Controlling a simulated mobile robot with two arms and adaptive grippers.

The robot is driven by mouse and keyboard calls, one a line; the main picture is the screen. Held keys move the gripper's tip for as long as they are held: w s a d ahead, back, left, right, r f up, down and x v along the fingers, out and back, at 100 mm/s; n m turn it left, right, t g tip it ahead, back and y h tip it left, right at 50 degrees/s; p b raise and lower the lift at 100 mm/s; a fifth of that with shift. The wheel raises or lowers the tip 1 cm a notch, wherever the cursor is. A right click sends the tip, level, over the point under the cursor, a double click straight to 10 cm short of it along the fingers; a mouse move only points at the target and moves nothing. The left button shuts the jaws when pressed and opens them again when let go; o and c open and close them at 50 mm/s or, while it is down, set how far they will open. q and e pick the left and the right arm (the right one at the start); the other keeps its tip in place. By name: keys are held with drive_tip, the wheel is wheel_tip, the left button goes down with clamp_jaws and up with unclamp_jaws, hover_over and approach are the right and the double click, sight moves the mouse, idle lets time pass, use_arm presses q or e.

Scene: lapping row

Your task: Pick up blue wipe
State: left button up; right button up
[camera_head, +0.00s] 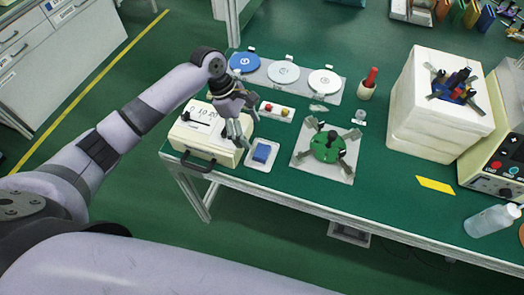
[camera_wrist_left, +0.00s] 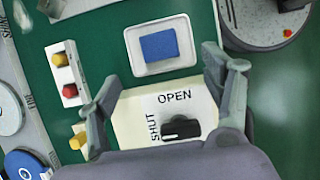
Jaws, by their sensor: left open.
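The blue wipe (camera_head: 262,153) lies in a small white tray (camera_head: 251,162) on the green bench, near its front edge. It also shows in the left wrist view (camera_wrist_left: 159,46), in the white tray (camera_wrist_left: 190,60) past the fingertips. My left gripper (camera_head: 240,142) is open and empty, above the cream box and to the left of the tray. In the left wrist view, my left gripper (camera_wrist_left: 166,100) has its two fingers wide apart, with the box between them. My right gripper is not in view.
The cream box (camera_head: 200,147) with a black knob (camera_wrist_left: 182,128) marked OPEN and SHUT stands under my left gripper. A green round fixture (camera_head: 328,147) with metal arms stands right of the tray.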

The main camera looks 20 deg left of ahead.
sight(264, 151)
use_arm(q)
drive_tip(key=x, duration=0.6)
drive_tip(key=p+x, duration=0.1)
drive_tip(key=x, duration=0.2)
drive_tip(key=shift+w+d+f, duration=0.15)
drive_tip(key=shift+d, duration=0.2)
drive_tip(key=shift+c, duration=0.5)
drive_tip(key=c, duration=0.9)
drive_tip(key=shift+o, duration=0.2)
wheel_tip(264, 151, up, 20)
